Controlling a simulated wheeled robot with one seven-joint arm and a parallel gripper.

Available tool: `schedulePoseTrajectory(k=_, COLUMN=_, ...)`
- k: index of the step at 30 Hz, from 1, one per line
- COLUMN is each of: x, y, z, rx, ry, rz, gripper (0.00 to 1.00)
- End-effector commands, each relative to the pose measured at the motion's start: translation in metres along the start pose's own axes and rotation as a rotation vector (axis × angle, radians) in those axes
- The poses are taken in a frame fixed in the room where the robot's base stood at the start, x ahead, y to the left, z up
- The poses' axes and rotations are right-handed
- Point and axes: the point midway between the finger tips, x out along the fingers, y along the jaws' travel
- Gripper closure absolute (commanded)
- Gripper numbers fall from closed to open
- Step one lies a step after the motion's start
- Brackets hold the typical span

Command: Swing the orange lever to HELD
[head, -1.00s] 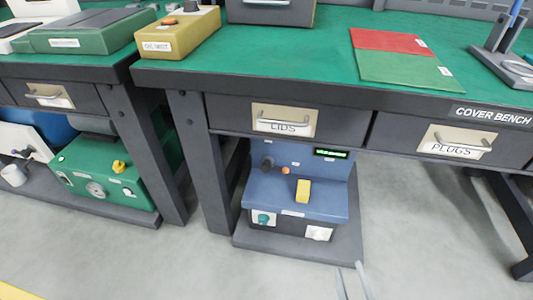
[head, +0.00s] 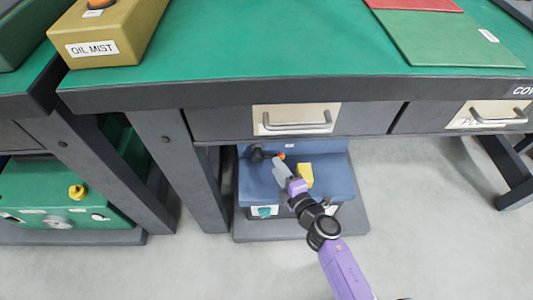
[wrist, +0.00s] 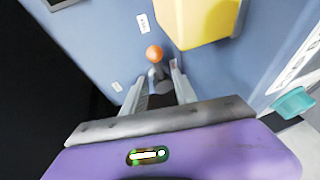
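The orange lever, with a round orange knob (wrist: 154,53) on a grey stem, is on the blue face of the machine (head: 338,180) under the bench. In the head view its orange knob (head: 281,156) shows just beyond my gripper (head: 280,170). In the wrist view my gripper (wrist: 158,78) is open, with its two fingers apart on either side of the lever's stem and the knob beyond the tips. I cannot tell whether a finger touches it. Small white labels (wrist: 143,22) sit near the lever; their text is too small to read.
A yellow block (wrist: 200,20) stands out from the machine close to the right of the fingers. A dark knob (head: 257,155) is left of the lever. A teal knob (wrist: 294,102) is low on the machine. The bench drawer (head: 365,119) overhangs from above.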

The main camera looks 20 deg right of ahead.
Motion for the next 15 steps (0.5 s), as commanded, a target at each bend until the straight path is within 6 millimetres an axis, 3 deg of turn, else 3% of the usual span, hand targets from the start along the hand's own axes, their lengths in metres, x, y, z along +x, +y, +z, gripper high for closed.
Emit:
schedulePoseTrajectory(k=9, x=0.049, y=-0.001, z=0.000, rx=0.002, ry=0.000, rz=0.003, gripper=0.66)
schedulePoseTrajectory(k=15, x=0.063, y=0.000, z=0.000, rx=0.003, ry=0.001, rz=0.002, gripper=0.66)
